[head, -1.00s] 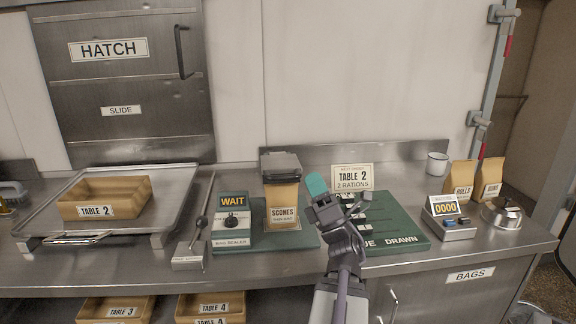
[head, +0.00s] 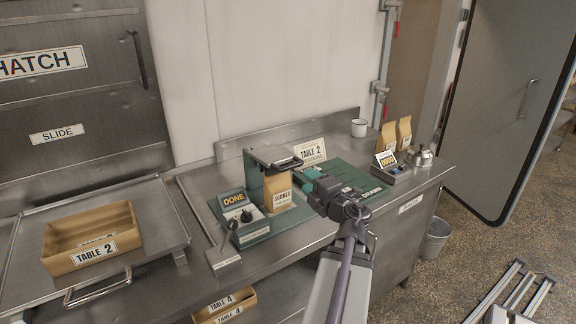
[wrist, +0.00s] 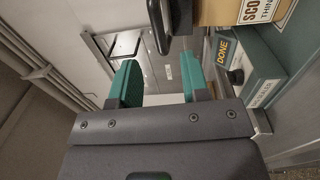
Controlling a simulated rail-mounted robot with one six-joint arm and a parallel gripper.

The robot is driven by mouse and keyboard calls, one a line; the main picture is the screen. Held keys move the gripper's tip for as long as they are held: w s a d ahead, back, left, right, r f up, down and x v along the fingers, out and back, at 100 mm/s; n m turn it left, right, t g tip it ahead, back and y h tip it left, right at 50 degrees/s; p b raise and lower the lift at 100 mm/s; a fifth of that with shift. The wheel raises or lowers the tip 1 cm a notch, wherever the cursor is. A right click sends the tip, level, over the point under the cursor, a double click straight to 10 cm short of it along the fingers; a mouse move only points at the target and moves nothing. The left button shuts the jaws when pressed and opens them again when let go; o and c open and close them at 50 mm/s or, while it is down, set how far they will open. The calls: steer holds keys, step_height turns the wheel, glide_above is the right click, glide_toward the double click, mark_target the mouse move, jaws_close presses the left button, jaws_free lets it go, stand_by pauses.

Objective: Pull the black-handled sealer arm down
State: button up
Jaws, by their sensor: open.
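The bag sealer stands on the counter with a green base (head: 258,236) and a control box whose display (head: 234,199) reads DONE. Its sealer arm (head: 268,154) reaches out from the post over the top of a brown SCONES bag (head: 278,192). The black handle (head: 287,163) is at the arm's front end; it also shows in the wrist view (wrist: 172,25). My gripper (head: 310,174) is open, close to the right of the handle. In the wrist view, the handle lies ahead of the gap between my green fingertips (wrist: 160,82); I see no grip on it.
A green board (head: 345,182) with a TABLE 2 card (head: 311,152) lies right of the sealer, partly behind my gripper. A TABLE 2 box (head: 90,237) sits on a tray at left.

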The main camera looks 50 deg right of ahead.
mark_target(292, 168)
steer(key=x, duration=1)
steer(key=shift+w+r+p, duration=0.15)
steer(key=shift+w+p, duration=0.2)
steer(key=shift+w, duration=0.1)
jaws_close()
steer(key=shift+s+a+f+b, duration=0.1)
steer(key=shift+s+f+b, duration=0.05)
steer(key=shift+f+b, duration=0.5)
steer(key=shift+s+a+f+b, duration=0.1)
steer(key=shift+s+f+b, duration=0.05)
steer(key=shift+f+b, duration=0.45)
jaws_free()
